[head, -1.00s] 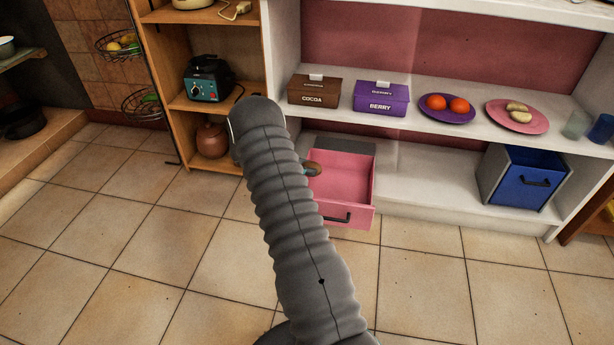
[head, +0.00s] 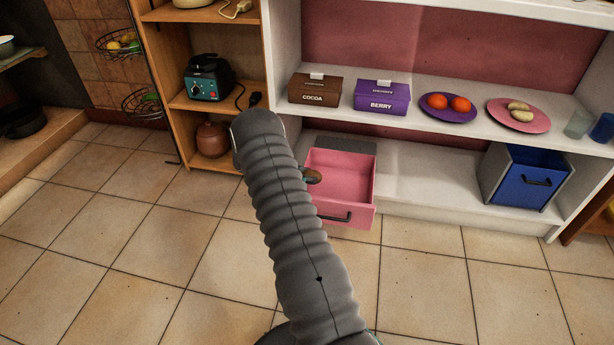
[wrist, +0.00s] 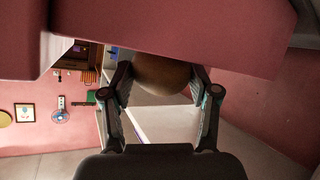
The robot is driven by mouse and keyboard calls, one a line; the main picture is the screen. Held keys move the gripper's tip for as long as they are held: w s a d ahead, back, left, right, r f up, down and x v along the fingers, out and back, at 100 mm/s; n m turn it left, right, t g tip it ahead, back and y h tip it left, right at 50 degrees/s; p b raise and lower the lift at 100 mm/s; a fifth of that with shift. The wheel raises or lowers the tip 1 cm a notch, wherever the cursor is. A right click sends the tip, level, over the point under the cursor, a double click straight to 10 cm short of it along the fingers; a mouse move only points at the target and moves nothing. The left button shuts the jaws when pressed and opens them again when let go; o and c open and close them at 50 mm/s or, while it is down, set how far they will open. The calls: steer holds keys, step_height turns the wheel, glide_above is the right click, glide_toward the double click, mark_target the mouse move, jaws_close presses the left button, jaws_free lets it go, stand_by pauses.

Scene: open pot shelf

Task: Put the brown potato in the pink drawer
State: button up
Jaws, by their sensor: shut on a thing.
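The brown potato (head: 312,176) is held at the left side of the open pink drawer (head: 345,215) in the head view. My gripper (wrist: 162,76) is shut on the potato, one finger on each side of it in the wrist view, where the potato (wrist: 162,82) shows large. A pink wall of the drawer (wrist: 180,32) crosses the top of the wrist view, right at the potato's upper edge. I cannot tell whether they touch. My arm hides most of the gripper in the head view. The drawer's visible inside looks empty.
The drawer sticks out from the low white shelf (head: 430,185), with a blue drawer (head: 530,178) at its right. Floor in front is clear.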

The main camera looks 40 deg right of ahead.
steer(key=shift+f+b, duration=0.45)
steer(key=shift+b, duration=0.2)
steer(key=o, duration=1.2)
steer(key=shift+s, duration=0.1)
steer(key=shift+o, duration=0.2)
steer(key=shift+f, duration=0.1)
steer(key=shift+a, duration=0.2)
